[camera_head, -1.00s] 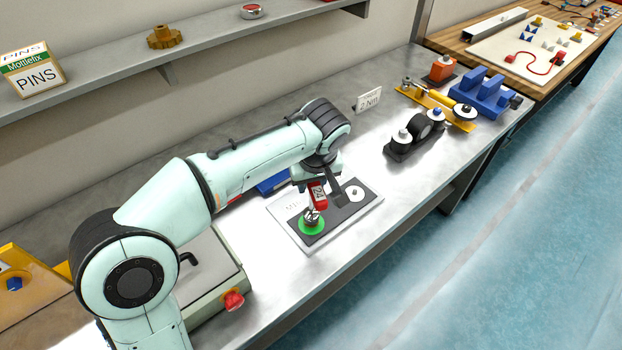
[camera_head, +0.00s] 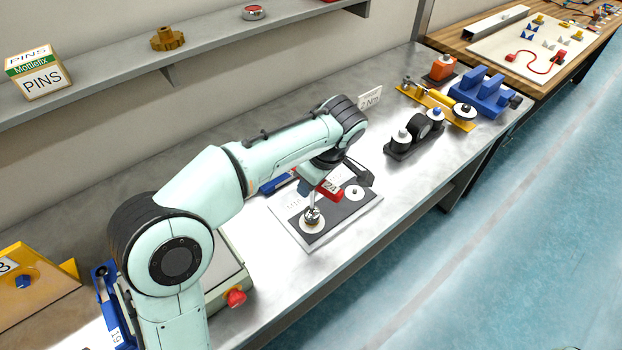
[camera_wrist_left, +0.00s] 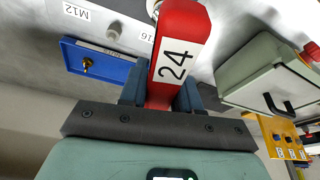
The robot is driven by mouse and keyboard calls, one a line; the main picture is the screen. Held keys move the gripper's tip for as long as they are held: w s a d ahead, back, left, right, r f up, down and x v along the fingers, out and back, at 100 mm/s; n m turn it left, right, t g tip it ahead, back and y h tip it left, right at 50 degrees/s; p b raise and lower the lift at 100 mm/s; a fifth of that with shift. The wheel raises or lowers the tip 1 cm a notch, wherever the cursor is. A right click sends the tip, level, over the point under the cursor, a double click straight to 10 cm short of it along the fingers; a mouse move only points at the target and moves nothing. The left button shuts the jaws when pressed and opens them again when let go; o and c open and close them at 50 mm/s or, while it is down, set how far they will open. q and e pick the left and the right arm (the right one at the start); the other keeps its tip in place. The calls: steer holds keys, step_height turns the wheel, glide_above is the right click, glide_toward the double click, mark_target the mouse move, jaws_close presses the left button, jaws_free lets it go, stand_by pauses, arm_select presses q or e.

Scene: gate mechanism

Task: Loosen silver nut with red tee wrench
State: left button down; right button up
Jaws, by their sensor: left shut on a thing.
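The red tee wrench (camera_head: 331,188), marked 24, is held in my left gripper (camera_head: 318,182) over the plate on the bench. In the left wrist view its red handle (camera_wrist_left: 178,40) sits between the two blue-grey fingers (camera_wrist_left: 160,98), which are shut on it. The silver nut (camera_head: 312,214) is on a round white washer at the plate's near-left end. A thin silver shank rises just above the nut towards the gripper. I cannot tell whether the wrench's socket is fully seated, as the wrist hides part of it. My right gripper is not in view.
The plate (camera_head: 286,214) also carries a second white disc (camera_head: 354,192) to the right. A green-grey box with a red knob (camera_head: 236,297) stands at left. A black fixture (camera_head: 400,150) and blue block (camera_head: 485,95) stand further right. The front bench strip is clear.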

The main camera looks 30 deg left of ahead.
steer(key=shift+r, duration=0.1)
arm_select(q)
steer(key=shift+r+p, duration=0.75)
steer(key=shift+r, duration=0.25)
step_height(320, 180, up, 4)
steer(key=p, duration=0.3)
steer(key=shift+w+r, duration=0.1)
steer(key=shift+r, duration=0.1)
steer(key=shift+f, duration=0.1)
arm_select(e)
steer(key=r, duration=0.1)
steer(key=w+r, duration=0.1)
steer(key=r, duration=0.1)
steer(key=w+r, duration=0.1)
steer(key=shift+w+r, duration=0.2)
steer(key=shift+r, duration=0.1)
